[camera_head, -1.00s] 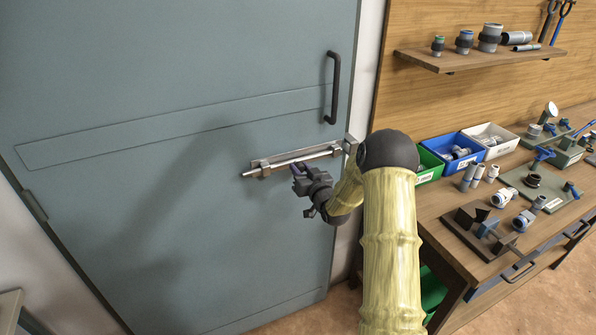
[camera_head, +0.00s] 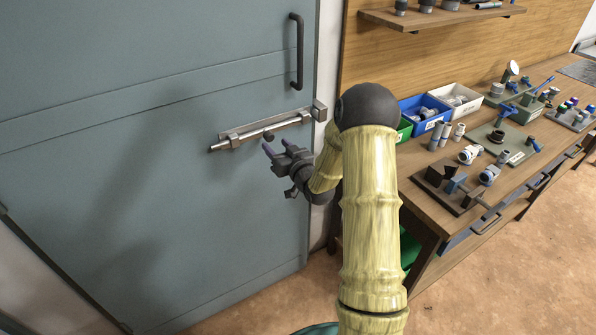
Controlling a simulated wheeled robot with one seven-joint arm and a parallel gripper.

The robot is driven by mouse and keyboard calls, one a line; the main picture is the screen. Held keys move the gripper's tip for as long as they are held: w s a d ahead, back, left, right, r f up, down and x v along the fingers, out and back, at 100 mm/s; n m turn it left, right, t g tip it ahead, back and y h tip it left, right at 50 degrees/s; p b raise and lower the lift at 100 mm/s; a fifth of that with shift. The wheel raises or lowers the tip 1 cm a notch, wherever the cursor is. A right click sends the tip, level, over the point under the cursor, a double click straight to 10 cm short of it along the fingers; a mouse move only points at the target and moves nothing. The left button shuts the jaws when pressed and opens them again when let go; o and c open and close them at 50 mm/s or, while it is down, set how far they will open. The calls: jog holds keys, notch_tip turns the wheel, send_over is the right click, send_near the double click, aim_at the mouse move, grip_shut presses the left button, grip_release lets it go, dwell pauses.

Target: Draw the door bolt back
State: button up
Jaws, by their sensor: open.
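The door bolt (camera_head: 235,141) is a silver rod in a grey mount, lying nearly level across the blue-grey door (camera_head: 130,210). Its left end sticks out past the mount. Its right end reaches toward the keeper (camera_head: 319,110) on the frame; I cannot tell how deep it sits. A small dark knob (camera_head: 268,136) stands out from the bolt's middle.
A dark vertical door handle (camera_head: 297,52) is above the bolt. A workbench (camera_head: 425,205) on the right holds a blue bin (camera_head: 425,113), a white bin (camera_head: 456,99) and several fittings. A shelf (camera_head: 440,19) hangs above it.

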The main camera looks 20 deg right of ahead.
jog(key=s+d+b, duration=0.2)
jog(key=s, duration=0.9)
jog(key=shift+s, duration=0.35)
jog(key=s+a+r+g+h+p, duration=0.1)
jog(key=s+a+g, duration=0.4)
jog(key=s, duration=0.5)
jog(key=s+a+r+g+h+p, duration=0.1)
jog(key=s+a+g+p, duration=0.3)
jog(key=s+g, duration=0.6)
jog(key=shift+s+a+r+h, duration=0.25)
jog(key=shift+s+a+h, duration=0.05)
jog(key=shift+a+h, duration=0.35)
jog(key=shift+d, duration=0.1)
dwell(0.7)
